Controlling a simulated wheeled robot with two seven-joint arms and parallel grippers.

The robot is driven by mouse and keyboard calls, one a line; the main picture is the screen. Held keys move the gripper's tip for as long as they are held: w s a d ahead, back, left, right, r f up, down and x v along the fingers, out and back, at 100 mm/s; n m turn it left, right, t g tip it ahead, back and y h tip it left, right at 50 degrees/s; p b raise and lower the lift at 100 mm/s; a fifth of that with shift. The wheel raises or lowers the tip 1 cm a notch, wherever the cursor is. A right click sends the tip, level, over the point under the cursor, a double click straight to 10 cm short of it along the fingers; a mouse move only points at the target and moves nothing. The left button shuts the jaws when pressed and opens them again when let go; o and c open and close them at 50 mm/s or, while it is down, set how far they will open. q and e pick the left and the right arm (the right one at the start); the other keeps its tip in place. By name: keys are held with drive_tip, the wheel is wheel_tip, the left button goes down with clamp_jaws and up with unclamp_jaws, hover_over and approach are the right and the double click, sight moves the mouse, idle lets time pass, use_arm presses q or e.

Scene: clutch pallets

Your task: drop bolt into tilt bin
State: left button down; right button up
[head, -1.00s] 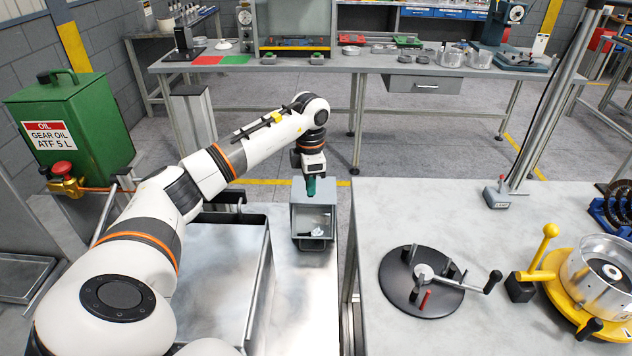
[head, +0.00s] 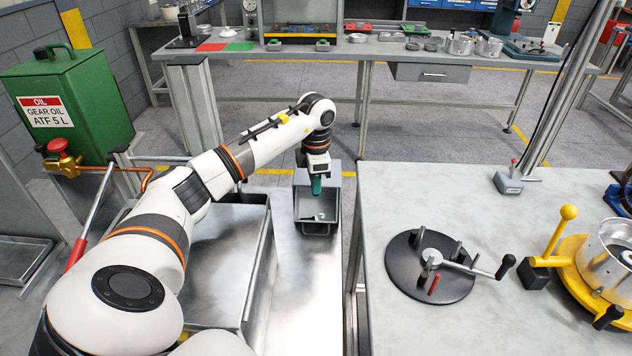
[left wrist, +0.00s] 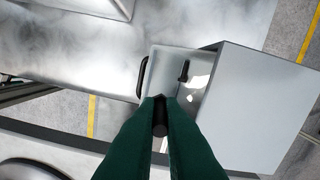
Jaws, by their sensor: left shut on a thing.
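The tilt bin (head: 301,213) is a grey open-fronted box on the metal bench left of centre. It also shows in the left wrist view as a box with a broad grey panel (left wrist: 262,110) and a black handle. My left gripper (head: 316,187), with green fingers, points down over the bin's opening. In the left wrist view its fingers (left wrist: 160,100) are closed on a dark cylindrical thing, apparently the bolt (left wrist: 160,118), mostly hidden between them. A small dark bolt-like piece (left wrist: 184,71) and bright bits show at the bin beyond the fingertips. My right gripper is out of view.
A deep metal tray (head: 262,262) stands left of the bin. A green oil can (head: 60,105) is at far left. Right of a gap, a table (head: 400,325) carries a black round fixture (head: 405,280) and a yellow-based fixture (head: 567,270).

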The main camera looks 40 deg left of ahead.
use_arm(q)
drive_tip(key=c, duration=1.5)
unclamp_jaws()
drive_tip(key=shift+r, duration=0.1)
wheel_tip(320, 180, up, 12)
drive_tip(key=shift+f+b, duration=0.1)
drive_tip(key=shift+b, duration=0.3)
